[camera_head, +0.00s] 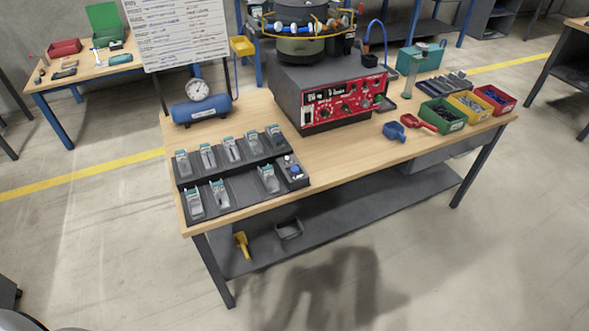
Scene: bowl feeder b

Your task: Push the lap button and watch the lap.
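The bowl feeder (300,46) sits on a dark control box (288,86) at the back middle of the wooden table. The box's red front panel (345,97) faces me and carries several knobs and buttons and small dark displays. A larger green button (378,99) is at the panel's right. The labels are too small to read, so I cannot tell which is the lap button. Neither of my grippers is in view, and nothing touches the panel.
A dark tray (240,196) with several small bags is at the table's left front. A blue tank with a gauge (198,91) stands behind it. Blue and red scoops (394,131) and green, yellow and red bins (443,116) are at right. Bare tabletop (340,150) lies before the panel.

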